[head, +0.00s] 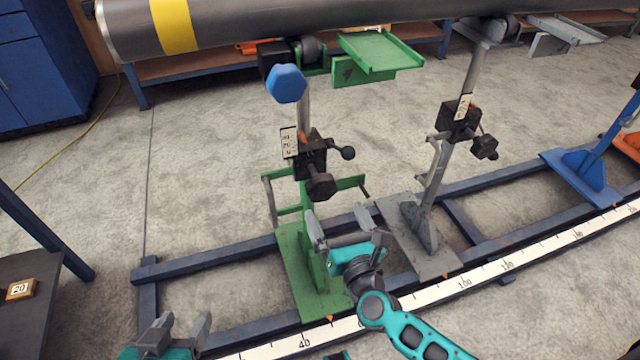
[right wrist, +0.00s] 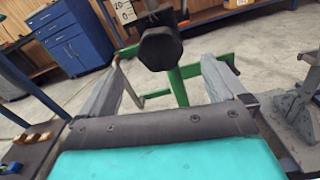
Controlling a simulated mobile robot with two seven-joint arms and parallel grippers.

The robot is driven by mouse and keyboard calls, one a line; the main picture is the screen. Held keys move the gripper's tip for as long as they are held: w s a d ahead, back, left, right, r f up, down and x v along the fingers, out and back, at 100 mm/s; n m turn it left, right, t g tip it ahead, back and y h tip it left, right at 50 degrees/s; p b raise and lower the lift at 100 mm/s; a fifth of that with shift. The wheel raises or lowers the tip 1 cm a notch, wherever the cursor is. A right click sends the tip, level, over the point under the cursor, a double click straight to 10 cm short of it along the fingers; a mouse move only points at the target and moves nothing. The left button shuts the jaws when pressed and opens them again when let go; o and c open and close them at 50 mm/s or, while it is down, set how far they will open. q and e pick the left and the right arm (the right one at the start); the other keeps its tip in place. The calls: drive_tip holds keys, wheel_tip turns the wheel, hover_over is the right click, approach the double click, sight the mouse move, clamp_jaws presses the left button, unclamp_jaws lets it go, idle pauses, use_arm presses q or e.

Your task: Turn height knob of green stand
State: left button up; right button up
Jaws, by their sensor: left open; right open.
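The green stand (head: 305,265) stands on the blue floor rail, its roller under the dark pipe (head: 300,20). In the right wrist view the black knob (right wrist: 160,48) is just beyond and between my open fingers. My right gripper (head: 338,226) is open and empty, below the knob in the head view. My left gripper (head: 178,328) is open and empty at the bottom left, away from the stand.
A grey stand (head: 430,215) is close to the right of the green one, with its own black knob. A blue stand (head: 590,170) is further right. A ruler strip (head: 400,301) runs along the rail. A dark table (head: 40,295) is at the left. Bare floor lies between.

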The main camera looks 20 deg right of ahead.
sight(324, 191)
drive_tip(key=w+b, duration=0.1)
drive_tip(key=w, duration=0.8)
drive_tip(key=shift+w+a, duration=0.1)
drive_tip(key=shift+a, duration=0.1)
drive_tip(key=shift+w, duration=0.4)
drive_tip(key=c, duration=1)
drive_tip(key=shift+n, duration=0.4)
